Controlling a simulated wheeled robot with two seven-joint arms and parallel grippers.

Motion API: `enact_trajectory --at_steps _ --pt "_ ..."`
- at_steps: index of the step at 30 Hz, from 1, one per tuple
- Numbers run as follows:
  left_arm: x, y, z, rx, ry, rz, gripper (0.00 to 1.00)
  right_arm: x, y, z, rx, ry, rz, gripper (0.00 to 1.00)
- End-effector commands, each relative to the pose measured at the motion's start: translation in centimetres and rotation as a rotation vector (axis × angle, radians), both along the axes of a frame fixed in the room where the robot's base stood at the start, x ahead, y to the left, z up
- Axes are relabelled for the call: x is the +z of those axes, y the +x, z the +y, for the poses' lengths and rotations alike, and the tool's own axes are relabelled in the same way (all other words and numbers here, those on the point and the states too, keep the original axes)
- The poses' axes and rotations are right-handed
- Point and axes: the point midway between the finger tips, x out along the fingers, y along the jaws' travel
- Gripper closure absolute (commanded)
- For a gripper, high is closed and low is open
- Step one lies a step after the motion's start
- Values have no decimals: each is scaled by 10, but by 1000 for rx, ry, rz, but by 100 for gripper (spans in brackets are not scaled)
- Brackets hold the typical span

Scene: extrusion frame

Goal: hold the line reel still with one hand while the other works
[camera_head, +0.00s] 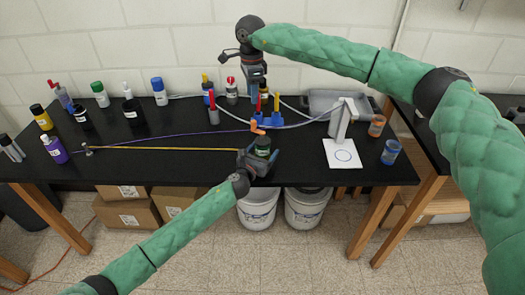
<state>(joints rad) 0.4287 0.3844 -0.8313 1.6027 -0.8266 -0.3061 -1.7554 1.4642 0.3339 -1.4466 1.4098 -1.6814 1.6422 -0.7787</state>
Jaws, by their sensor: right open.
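A small dark green cylinder (263,146), which looks like the line reel, stands near the front edge of the black table. My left gripper (259,160) is at it from the front, with a finger on either side. Whether the fingers press on it is too small to tell. A yellow line (165,149) runs straight from a small metal post (87,150) at the left to the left gripper and reel. My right gripper (251,68) is open and raised over the back of the table, apart from the reel.
Behind the reel stand an orange piece (257,127) and a blue holder (272,119) with coloured tools. A purple line (190,136) crosses the table. Bottles line the back left. A white stand (341,120), a marked card (342,154) and a grey tray (322,101) are at right.

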Motion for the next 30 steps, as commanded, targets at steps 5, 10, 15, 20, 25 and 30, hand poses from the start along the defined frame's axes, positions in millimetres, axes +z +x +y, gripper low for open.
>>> enact_trajectory --at_steps 5,10,15,20,25,30 --pt "0 0 0 0 0 0 23 0 0 0 0 0 0 60" --pt "0 -5 3 0 0 0 23 0 0 0 0 0 0 60" --pt "-1 -27 14 -1 0 1 23 0 0 0 0 0 0 60" --pt "-1 -55 28 0 2 0 23 0 0 0 0 0 0 60" --pt "-1 -82 42 -1 0 1 23 0 0 0 0 0 0 60" --pt "-1 -99 51 0 0 1 23 0 0 0 0 0 0 60"
